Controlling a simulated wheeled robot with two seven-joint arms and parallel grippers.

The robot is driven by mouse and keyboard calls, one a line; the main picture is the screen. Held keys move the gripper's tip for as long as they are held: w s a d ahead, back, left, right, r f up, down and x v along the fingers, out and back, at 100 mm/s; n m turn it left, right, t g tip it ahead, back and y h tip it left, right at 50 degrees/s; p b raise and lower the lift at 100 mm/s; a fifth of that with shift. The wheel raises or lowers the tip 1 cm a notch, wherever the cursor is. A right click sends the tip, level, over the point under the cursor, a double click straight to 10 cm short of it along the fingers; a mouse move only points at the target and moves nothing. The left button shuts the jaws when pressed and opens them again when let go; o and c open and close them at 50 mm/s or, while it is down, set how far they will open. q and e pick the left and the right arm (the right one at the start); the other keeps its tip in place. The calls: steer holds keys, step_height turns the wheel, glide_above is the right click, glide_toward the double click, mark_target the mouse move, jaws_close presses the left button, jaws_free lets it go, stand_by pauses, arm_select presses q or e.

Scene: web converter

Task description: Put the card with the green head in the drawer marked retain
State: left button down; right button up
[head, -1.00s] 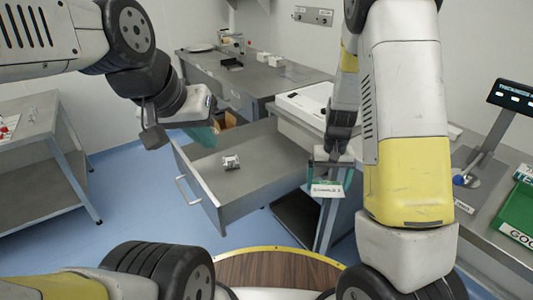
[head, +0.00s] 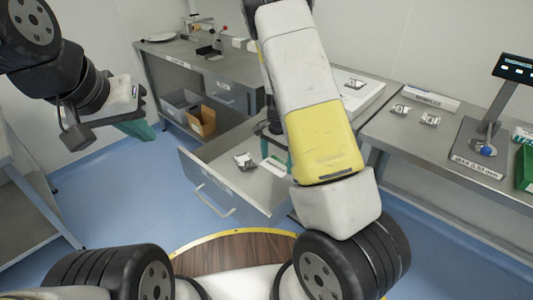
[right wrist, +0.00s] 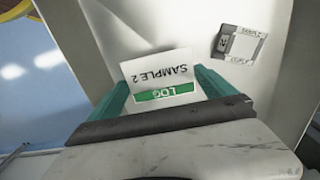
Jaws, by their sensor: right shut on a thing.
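The card (right wrist: 162,70) has a green head reading LOG and a white part reading SAMPLE 2. My right gripper (right wrist: 162,82) is shut on it, with a teal finger at each side. In the head view the card (head: 276,168) is above the open drawer (head: 212,178), its lower part over the drawer floor; my arm hides most of this gripper. I cannot read a retain mark on the drawer. A small silver packet (head: 245,161) lies in the drawer and shows in the right wrist view (right wrist: 240,44), apart from the card. My left gripper (head: 138,129) is away at left; its jaw gap is unclear.
The right bench (head: 400,140) holds silver packets (head: 430,118), a thickness gauge (head: 488,150) and a green bin (head: 525,168). A back bench (head: 175,62) has a cardboard box (head: 201,122) below. Blue floor lies free at left of the drawer.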

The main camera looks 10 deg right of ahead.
mark_target(276, 182)
step_height(276, 182, down, 8)
steer(key=shift+f, duration=0.1)
stand_by(0.4)
steer(key=shift+f, duration=0.1)
steer(key=o, duration=1)
steer(key=shift+c, duration=0.2)
